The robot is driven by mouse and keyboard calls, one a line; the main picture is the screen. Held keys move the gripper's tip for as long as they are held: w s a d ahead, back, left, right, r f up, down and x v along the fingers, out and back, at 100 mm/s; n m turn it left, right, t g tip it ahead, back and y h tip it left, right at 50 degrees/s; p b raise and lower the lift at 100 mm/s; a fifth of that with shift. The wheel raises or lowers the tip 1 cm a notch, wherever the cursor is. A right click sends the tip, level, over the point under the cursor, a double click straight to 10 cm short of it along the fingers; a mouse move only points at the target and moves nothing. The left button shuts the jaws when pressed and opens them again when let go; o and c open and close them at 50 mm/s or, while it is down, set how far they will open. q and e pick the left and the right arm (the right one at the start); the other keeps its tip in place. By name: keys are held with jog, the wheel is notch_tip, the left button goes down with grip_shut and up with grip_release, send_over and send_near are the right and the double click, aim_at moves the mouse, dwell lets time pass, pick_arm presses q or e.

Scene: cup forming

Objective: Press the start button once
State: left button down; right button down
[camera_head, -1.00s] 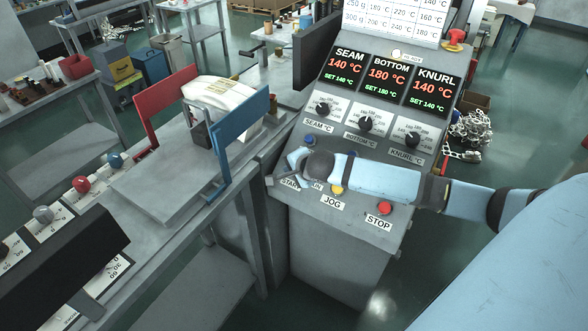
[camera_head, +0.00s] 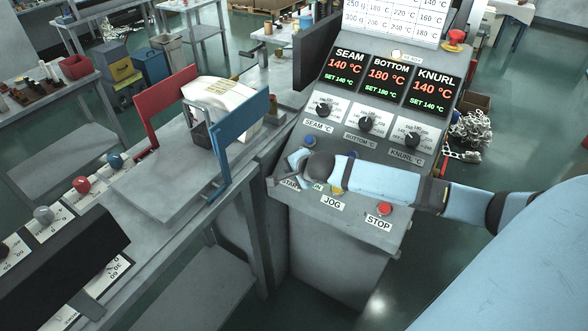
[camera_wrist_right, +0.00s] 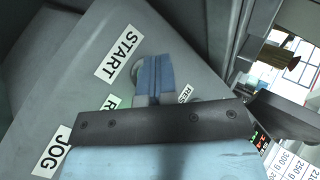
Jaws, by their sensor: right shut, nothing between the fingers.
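The START label (camera_wrist_right: 118,53) lies on the sloping grey control panel (camera_wrist_right: 55,100). It also shows, partly covered, in the head view (camera_head: 289,184). My right gripper (camera_head: 279,179) is over the panel's lower left, at this label. In the right wrist view its shut, empty blue fingers (camera_wrist_right: 155,76) point at the panel beside the label. A round grey edge (camera_wrist_right: 138,69) shows next to the fingers; the start button's face is hidden behind them. I cannot tell whether they touch it. My left gripper is not in view.
A yellow JOG button (camera_head: 337,189) is partly covered by my right arm. A red STOP button (camera_head: 385,208) is to its right. A blue button (camera_head: 310,141) and several dials sit above. A blue guard plate (camera_head: 240,130) stands at the panel's left.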

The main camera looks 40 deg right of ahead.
jog(key=shift+s+a+r+p, duration=0.2)
jog(key=shift+a+r+p, duration=0.3)
jog(key=shift+r+p, duration=0.25)
jog(key=a+r+p, duration=0.1)
jog(key=r+p, duration=0.1)
jog(key=p, duration=0.1)
jog(key=s+a+r+p, duration=0.1)
jog(key=r, duration=0.1)
jog(key=shift+a+p, duration=0.35)
jog(key=shift+p, duration=0.05)
dwell(0.4)
jog(key=s+a+f+n+y, duration=0.1)
jog(key=s+a+f+n, duration=0.2)
jog(key=s+a+n, duration=0.2)
jog(key=s+a+f+n+y+p, duration=0.1)
jog(key=s+a+f+n, duration=0.2)
jog(key=s+a+n, duration=0.2)
jog(key=s+a+f+n+t+y, duration=0.1)
jog(key=s+a+f+n, duration=0.2)
jog(key=s+n, duration=0.7)
jog(key=s+a, duration=0.2)
jog(key=s, duration=0.4)
jog(key=shift+a+f, duration=0.25)
jog(key=shift+f, duration=0.1)
